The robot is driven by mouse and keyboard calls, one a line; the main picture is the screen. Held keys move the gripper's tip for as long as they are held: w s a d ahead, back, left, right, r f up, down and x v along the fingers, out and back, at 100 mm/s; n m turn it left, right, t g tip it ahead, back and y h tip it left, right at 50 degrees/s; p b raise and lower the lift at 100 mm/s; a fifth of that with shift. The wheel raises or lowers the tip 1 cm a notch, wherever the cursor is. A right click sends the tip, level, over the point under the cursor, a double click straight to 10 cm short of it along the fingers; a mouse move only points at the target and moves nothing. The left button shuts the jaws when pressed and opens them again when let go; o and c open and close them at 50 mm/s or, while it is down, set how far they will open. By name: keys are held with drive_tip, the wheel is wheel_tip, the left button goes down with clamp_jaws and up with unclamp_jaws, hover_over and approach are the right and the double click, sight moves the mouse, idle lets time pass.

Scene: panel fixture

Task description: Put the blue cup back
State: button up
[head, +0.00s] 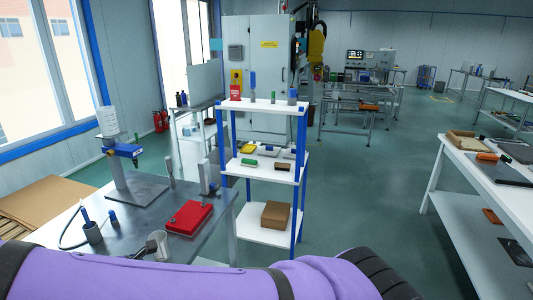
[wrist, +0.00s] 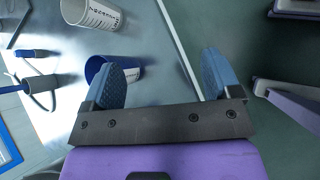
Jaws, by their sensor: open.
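In the wrist view, a blue-rimmed cup (wrist: 95,67) with a white printed label is at the left, partly hidden by the left finger of my gripper (wrist: 168,78). My gripper is open, with its two blue ribbed pads far apart. The left pad overlaps the cup in the picture; I cannot tell whether they touch. Nothing is visibly held between the pads. I cannot make out the blue cup for sure in the head view, where my purple arm covers the bottom edge.
A white printed cup (wrist: 93,12) is near the blue one. On the grey table are a red case (head: 190,217), a stand (head: 122,165) and a dark holder (head: 93,233) with a blue-handled tool. A white shelf rack (head: 262,236) with blue posts stands beyond the table.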

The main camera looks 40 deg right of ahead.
drive_tip(key=s+d+r+m+g+y, duration=0.1)
drive_tip(key=s+d+r+m+y, duration=0.25)
drive_tip(key=r, duration=0.55)
drive_tip(key=s+d+r+m+g+y, duration=0.1)
drive_tip(key=s+d+r+m, duration=0.2)
drive_tip(key=d+r+m, duration=0.4)
drive_tip(key=s+d+r+m+g+y, duration=0.1)
drive_tip(key=s+d+r+m+y, duration=0.25)
drive_tip(key=r, duration=0.65)
drive_tip(key=s+d+r+m+t, duration=0.2)
drive_tip(key=s+d+r+m, duration=0.1)
drive_tip(key=s+r, duration=0.3)
drive_tip(key=s+d+r+m+t, duration=0.2)
drive_tip(key=s+r, duration=0.4)
drive_tip(key=s, duration=0.4)
drive_tip(key=shift+d+m, duration=0.4)
drive_tip(key=shift+d, duration=0.2)
